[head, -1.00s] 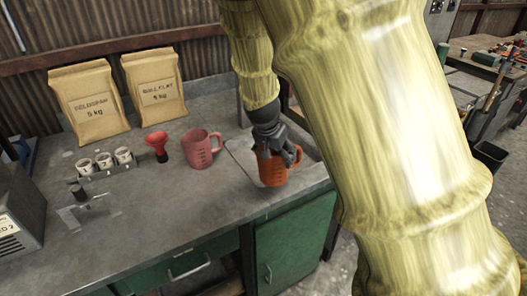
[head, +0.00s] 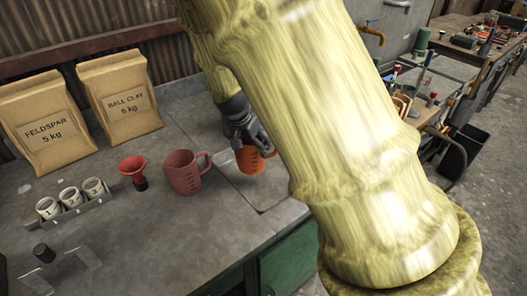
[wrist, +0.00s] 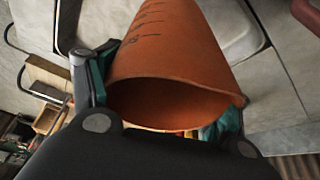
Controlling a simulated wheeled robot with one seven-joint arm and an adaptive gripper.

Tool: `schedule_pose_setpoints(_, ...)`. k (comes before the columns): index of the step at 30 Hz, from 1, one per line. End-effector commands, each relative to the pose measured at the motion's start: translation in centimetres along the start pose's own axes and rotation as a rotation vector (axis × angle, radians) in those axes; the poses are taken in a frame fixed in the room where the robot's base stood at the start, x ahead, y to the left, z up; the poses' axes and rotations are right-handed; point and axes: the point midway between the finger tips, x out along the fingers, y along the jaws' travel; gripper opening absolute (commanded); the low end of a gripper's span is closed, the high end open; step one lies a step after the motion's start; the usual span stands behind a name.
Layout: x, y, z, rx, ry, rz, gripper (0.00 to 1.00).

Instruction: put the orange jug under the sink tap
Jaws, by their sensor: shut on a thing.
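The orange jug (head: 250,161) is in my gripper (head: 247,137), over the right part of the grey counter. In the wrist view the jug (wrist: 165,60) lies between the two fingers of my gripper (wrist: 165,95), its open mouth towards the camera. It looks empty. Whether its base touches the surface I cannot tell. A brass-coloured tap-like pipe (head: 372,30) is on the back wall, right of my arm. I cannot tell if it is the sink tap. A rounded metal recess (wrist: 238,25), perhaps the sink, shows beyond the jug; my arm hides much of that area in the head view.
A pink jug (head: 184,174) stands close left of the orange jug. Left of it are a red funnel (head: 133,166), a rack of small cups (head: 75,198), and feldspar (head: 45,120) and ball clay (head: 122,98) bags. The counter front is mostly clear.

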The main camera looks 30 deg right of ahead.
Motion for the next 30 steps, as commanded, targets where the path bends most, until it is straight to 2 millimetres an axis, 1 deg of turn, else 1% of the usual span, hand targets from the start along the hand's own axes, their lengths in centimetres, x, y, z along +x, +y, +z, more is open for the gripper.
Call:
schedule_pose_setpoints(3, 1.8, 0.1, 0.7, -0.002, -0.001, 0.002, 0.42)
schedule_pose_setpoints(9, 4.6, 0.1, 1.9, -0.002, -0.001, 0.002, 0.42)
schedule_pose_setpoints(16, 7.5, 0.0, 3.0, -0.002, -0.001, 0.001, 0.42)
schedule_pose_setpoints(18, 7.7, 0.0, 1.5, 0.003, -0.001, -0.001, 0.42)
schedule_pose_setpoints(21, 8.2, 0.0, 0.3, 0.002, 0.000, -0.001, 0.42)
schedule_pose_setpoints(24, 8.6, 0.0, -0.5, 0.001, 0.000, -0.001, 0.42)
schedule_pose_setpoints(30, 8.9, 0.0, -1.3, 0.001, 0.000, -0.001, 0.42)
